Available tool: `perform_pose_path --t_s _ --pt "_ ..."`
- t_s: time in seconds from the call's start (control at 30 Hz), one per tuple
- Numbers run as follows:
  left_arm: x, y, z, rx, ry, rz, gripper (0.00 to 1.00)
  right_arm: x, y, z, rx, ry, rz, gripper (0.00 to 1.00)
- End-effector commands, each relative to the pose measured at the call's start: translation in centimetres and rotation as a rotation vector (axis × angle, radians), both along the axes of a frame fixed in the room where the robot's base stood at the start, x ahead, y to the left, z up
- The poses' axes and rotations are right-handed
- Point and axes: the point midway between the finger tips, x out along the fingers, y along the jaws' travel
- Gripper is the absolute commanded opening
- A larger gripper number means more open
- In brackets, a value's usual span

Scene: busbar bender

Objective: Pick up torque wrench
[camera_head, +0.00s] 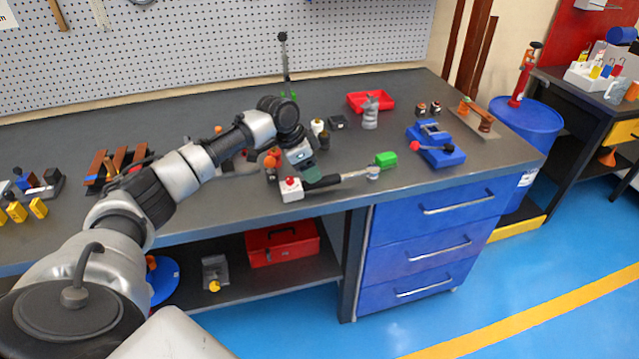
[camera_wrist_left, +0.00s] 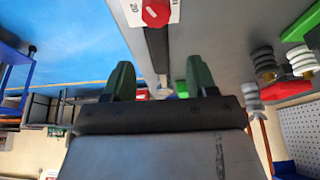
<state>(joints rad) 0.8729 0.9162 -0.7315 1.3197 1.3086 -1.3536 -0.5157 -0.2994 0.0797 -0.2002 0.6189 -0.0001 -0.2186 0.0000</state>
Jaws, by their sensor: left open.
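The torque wrench (camera_head: 342,178) lies along the front edge of the grey workbench, with a black handle at the left and a silver shaft pointing right. My left gripper (camera_head: 308,170) is just above the handle, pointing down. In the left wrist view the black handle (camera_wrist_left: 157,48) runs between the two dark green fingers of the left gripper (camera_wrist_left: 160,78), which are apart. Whether they reach down beside the handle cannot be told. My right gripper is not in view.
A white box with a red knob (camera_head: 291,189) stands close at the handle's left end. A green block (camera_head: 386,159) is near the shaft's right end. A blue fixture (camera_head: 436,146) and a red tray (camera_head: 371,102) stand farther right and back.

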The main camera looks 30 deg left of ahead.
Motion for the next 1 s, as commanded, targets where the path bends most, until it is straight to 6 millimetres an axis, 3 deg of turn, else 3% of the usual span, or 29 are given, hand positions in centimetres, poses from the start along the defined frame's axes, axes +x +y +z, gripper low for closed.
perform_pose_path --t_s 0.43,0.73,1.0 --pt "1.7 -1.7 -4.6 0.000 0.000 0.000 0.57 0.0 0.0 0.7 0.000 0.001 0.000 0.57" --pt "1.9 -1.8 -5.1 0.002 -0.001 0.000 0.57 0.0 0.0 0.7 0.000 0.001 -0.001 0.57" --pt "1.9 -1.8 -5.1 0.002 -0.001 0.000 0.18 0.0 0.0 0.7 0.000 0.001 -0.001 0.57"
